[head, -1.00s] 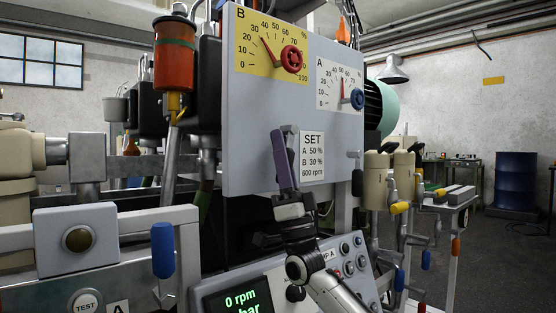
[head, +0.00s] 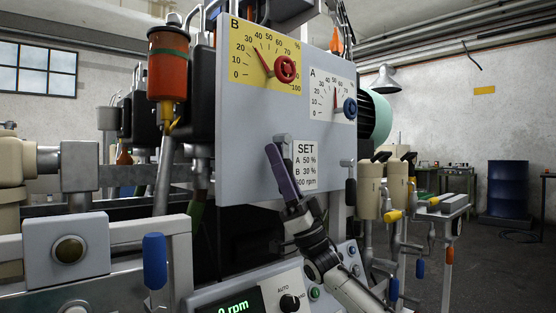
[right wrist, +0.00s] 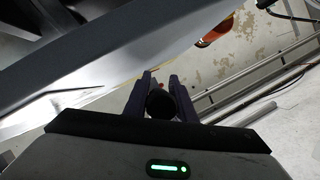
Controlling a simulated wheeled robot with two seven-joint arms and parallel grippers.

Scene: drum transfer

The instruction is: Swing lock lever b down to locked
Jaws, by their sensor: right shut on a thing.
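My right gripper (head: 284,170) is in front of the grey panel, left of the SET label, with its purple fingers pointing up and tilted left. It is shut on what looks like the dark grip of lock lever b. A grey mount (head: 283,139) shows just above the fingers, but most of that lever is hidden behind them. In the right wrist view, a dark round grip end (right wrist: 160,104) sits between the fingers (right wrist: 160,95). A similar lever with a black grip (head: 350,191) hangs down at the panel's right edge. My left gripper is not in view.
The grey panel (head: 222,150) carries dial B with a red knob (head: 285,68) and dial A with a blue knob (head: 350,107). A control console (head: 240,298) is below. Blue and yellow handles (head: 392,215) stand at the right.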

